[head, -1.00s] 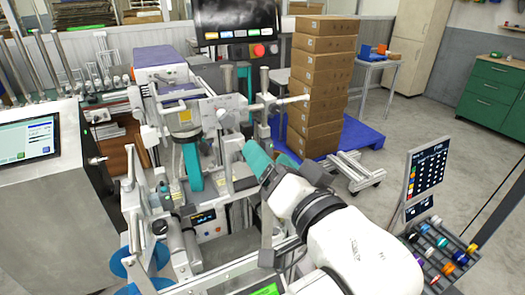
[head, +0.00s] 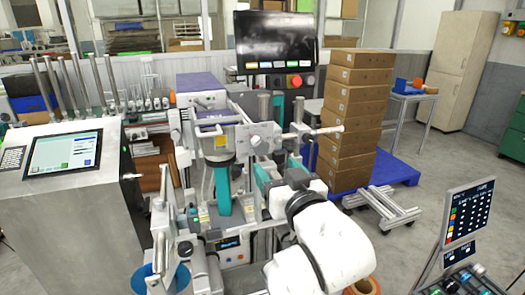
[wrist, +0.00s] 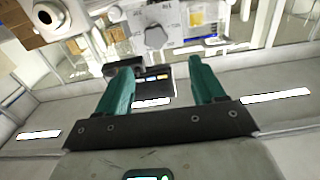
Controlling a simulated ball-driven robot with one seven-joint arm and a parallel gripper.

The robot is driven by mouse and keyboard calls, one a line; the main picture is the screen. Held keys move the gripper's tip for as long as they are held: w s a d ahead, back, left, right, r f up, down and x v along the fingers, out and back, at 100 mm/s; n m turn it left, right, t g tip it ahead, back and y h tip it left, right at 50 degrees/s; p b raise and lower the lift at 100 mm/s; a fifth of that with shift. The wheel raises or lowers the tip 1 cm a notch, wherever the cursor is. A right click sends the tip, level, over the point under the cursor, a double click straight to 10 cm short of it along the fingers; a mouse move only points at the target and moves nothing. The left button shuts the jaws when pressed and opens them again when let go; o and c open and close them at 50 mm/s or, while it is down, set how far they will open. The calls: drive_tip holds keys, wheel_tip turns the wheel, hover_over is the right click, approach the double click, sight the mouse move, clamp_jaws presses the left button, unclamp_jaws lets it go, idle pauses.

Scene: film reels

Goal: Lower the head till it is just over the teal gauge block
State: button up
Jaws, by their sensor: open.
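The machine's head (head: 214,143), a pale body with a yellow label, sits at mid-height on the frame. A teal upright piece (head: 222,190) below it looks like the gauge block; I cannot tell the gap between them. A grey round knob (head: 258,139) is on the head's right, with a rod running right. My gripper (head: 274,172) has teal fingers, is open, and is just below and right of the knob. In the wrist view my gripper (wrist: 162,68) shows nothing held, with the knob (wrist: 155,37) beyond the fingertips. The block is not clear there.
A steel cabinet with a touch screen (head: 62,153) stands left. A dark monitor (head: 276,42) with red buttons hangs behind. Stacked cartons (head: 352,115) stand on a blue pallet (head: 395,167) at right. A small display panel (head: 468,212) is at the lower right. Open floor lies beyond it.

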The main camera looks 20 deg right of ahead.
sight(262, 149)
drive_tip(key=shift+n, duration=0.6)
drive_tip(key=w, duration=0.4)
drive_tip(key=w+p, duration=0.1)
drive_tip(key=w, duration=0.7)
drive_tip(key=shift+w+d+f, duration=0.2)
drive_tip(key=shift+d+f, duration=0.05)
drive_tip(key=shift+d, duration=0.05)
drive_tip(key=c, duration=1)
drive_tip(key=shift+m, duration=0.8)
drive_tip(key=shift+c, duration=0.2)
drive_tip(key=o, duration=1)
drive_tip(key=shift+o, duration=0.2)
